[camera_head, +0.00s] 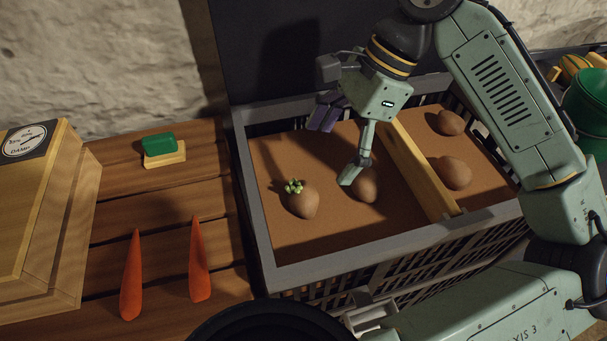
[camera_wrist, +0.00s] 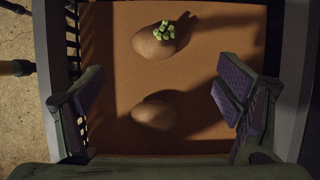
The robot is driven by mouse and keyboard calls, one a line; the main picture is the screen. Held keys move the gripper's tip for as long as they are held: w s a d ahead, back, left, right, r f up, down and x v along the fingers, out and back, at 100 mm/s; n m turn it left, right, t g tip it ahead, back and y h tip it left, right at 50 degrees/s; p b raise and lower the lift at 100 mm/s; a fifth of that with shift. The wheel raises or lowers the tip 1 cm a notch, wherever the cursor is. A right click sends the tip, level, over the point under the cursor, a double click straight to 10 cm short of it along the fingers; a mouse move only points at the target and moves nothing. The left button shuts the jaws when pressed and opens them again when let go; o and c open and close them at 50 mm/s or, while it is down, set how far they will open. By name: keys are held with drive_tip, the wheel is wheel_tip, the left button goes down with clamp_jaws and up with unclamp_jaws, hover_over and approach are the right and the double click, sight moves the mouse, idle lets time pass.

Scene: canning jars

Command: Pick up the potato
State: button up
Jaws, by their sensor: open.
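Several brown potatoes lie in a grey crate (camera_head: 253,205) with a brown floor. In the left compartment, one potato (camera_head: 302,203) has green sprouts on top. A plain potato (camera_head: 366,188) lies to its right, partly hidden by a finger of my gripper (camera_head: 336,150). The sprouted potato (camera_wrist: 152,43) lies farther up in that view.
A wooden divider (camera_head: 419,174) splits the crate; potatoes (camera_head: 454,173) and (camera_head: 451,123) lie to its right. Two carrots (camera_head: 131,277), a green-topped brush or sponge (camera_head: 160,145) and a wooden scale (camera_head: 40,225) stand on the planks at left. A green bucket (camera_head: 587,110) stands at right.

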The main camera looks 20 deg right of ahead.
sight(309, 191)
drive_tip(key=x, duration=0.7)
drive_tip(key=s+x, duration=0.1)
drive_tip(key=x, duration=0.2)
drive_tip(key=shift+a+f, duration=0.15)
drive_tip(key=shift+f, duration=0.05)
drive_tip(key=c, duration=0.8)
